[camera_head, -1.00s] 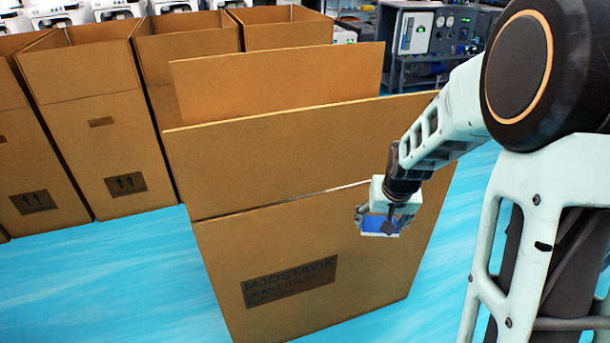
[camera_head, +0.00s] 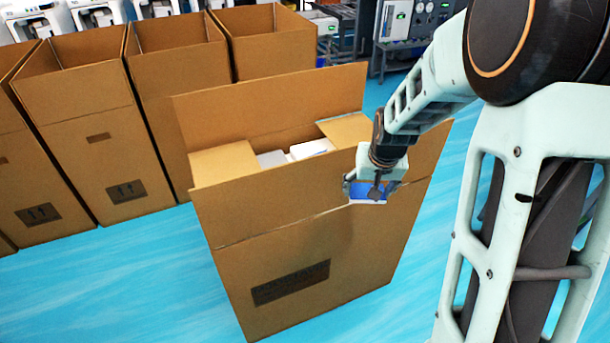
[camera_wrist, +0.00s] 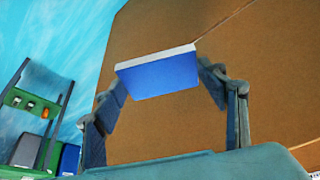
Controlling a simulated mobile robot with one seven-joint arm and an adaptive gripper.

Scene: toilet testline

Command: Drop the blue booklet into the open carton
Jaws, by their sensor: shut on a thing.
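The blue booklet (camera_head: 368,191) is held in my gripper (camera_head: 368,190), in front of the upper front side of the open carton (camera_head: 290,225) in the head view. In the wrist view, the booklet (camera_wrist: 160,76) shows its blue face and pale edge between the fingers of my gripper (camera_wrist: 165,88), with the carton's brown side (camera_wrist: 220,80) behind it. The carton's flaps stand raised, and white items (camera_head: 308,149) show inside it. My gripper is on the near side of the front flap, not over the opening.
Several other open cartons (camera_head: 100,130) stand in a row at the back left. A bench with equipment (camera_head: 410,25) is at the back. The blue floor (camera_head: 130,285) is clear at the left. A green and dark rack (camera_wrist: 35,115) shows in the wrist view.

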